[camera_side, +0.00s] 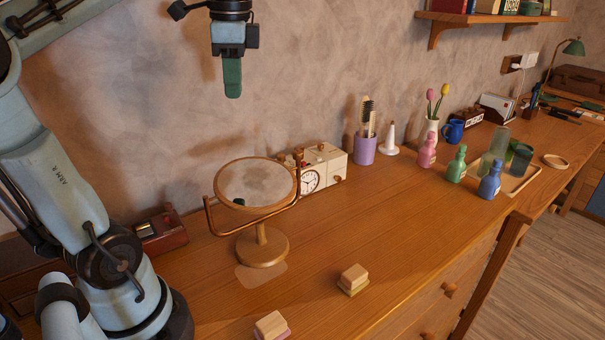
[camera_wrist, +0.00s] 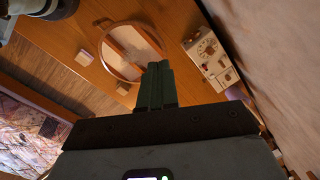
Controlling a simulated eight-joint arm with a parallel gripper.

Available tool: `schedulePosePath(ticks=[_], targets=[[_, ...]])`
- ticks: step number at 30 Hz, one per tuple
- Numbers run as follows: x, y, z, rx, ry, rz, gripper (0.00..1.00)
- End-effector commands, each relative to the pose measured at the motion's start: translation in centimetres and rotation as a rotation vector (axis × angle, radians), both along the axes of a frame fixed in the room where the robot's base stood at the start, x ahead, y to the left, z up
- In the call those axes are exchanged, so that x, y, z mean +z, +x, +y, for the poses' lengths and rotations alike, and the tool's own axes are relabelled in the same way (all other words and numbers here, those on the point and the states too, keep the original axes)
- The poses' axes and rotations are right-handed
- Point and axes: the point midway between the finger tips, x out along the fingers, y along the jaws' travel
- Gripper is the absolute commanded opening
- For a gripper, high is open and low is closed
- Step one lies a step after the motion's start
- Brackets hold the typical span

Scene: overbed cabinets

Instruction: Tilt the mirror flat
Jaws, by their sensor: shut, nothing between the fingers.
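The round mirror (camera_side: 257,184) has a wooden rim and hangs in a U-shaped copper-coloured bracket on a round wooden base (camera_side: 262,247). In the side view its glass faces up and toward the camera, tilted well back; I cannot tell whether it is fully level. The mirror also shows in the wrist view (camera_wrist: 128,52), beyond my fingertips. My gripper (camera_side: 232,90) is shut and empty, pointing down well above the mirror and apart from it. Its green fingers (camera_wrist: 158,72) are together in the wrist view and overlap the mirror's lower right edge in the picture.
A white box with a clock face (camera_side: 311,180) stands close behind the mirror at the right. Two small wooden blocks lie in front, one here (camera_side: 353,279). A purple cup (camera_side: 364,149) and several bottles stand further right. A shelf (camera_side: 480,17) is on the wall.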

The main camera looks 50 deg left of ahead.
Motion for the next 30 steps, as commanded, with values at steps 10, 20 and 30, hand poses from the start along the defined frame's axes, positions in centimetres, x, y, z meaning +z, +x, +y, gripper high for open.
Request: schedulePosePath(ticks=[10, 20, 30], targets=[[0.8, 0.1, -1.5, 0.489, 0.052, -0.07, 0.0], [-1.0, 0.1, -1.2, 0.541, 0.056, -0.078, 0.0], [-6.5, 0.0, -0.4, 0.54, 0.055, -0.078, 0.0]])
